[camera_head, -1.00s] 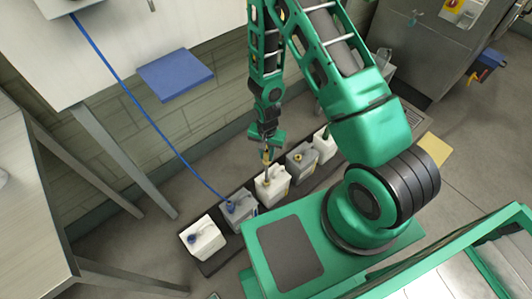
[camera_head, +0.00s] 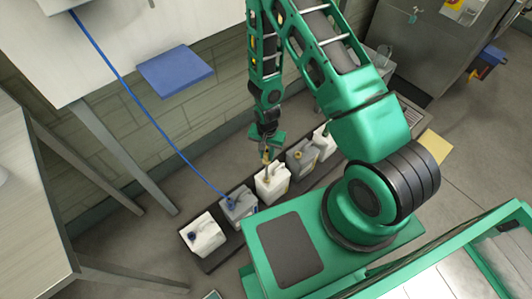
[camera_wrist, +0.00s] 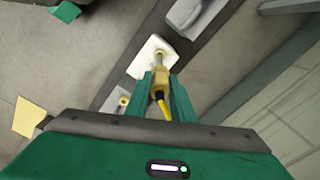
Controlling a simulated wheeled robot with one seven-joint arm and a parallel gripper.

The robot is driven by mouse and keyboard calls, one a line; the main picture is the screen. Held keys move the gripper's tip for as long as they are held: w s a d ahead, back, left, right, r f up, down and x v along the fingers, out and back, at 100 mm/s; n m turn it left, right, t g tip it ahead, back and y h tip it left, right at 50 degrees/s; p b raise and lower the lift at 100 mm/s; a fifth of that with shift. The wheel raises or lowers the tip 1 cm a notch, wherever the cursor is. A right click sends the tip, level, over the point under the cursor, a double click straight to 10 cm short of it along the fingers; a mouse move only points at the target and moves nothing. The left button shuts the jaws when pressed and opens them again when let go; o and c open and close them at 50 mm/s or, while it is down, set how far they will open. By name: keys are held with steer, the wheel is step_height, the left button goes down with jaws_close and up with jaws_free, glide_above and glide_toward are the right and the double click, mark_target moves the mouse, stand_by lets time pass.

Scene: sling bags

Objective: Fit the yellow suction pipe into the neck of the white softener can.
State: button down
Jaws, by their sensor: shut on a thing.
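The white softener can (camera_head: 273,187) stands upright in the middle of a row of cans. It also shows in the wrist view (camera_wrist: 147,52), beyond my fingertips. My gripper (camera_head: 267,152) is right above this can, pointing down. In the wrist view, my gripper (camera_wrist: 163,82) is shut on the yellow suction pipe (camera_wrist: 160,84), with its yellow hose trailing back between the fingers. A thin grey tube runs from the pipe down to the can top. It appears to go in at the neck, but the neck is mostly hidden and I cannot tell how deep.
A grey can with a blue hose (camera_head: 240,207) and a white can with a blue cap (camera_head: 203,236) stand to the left. A grey can (camera_head: 302,160) and another white can (camera_head: 324,143) stand close on the right. The cans stand on a dark strip beside the wall.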

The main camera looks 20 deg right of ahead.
mark_target(267, 168)
steer(key=shift+f, duration=8)
steer(key=c, duration=1.5)
jaws_free()
steer(key=shift+o, duration=0.2)
steer(key=shift+r, duration=0.1)
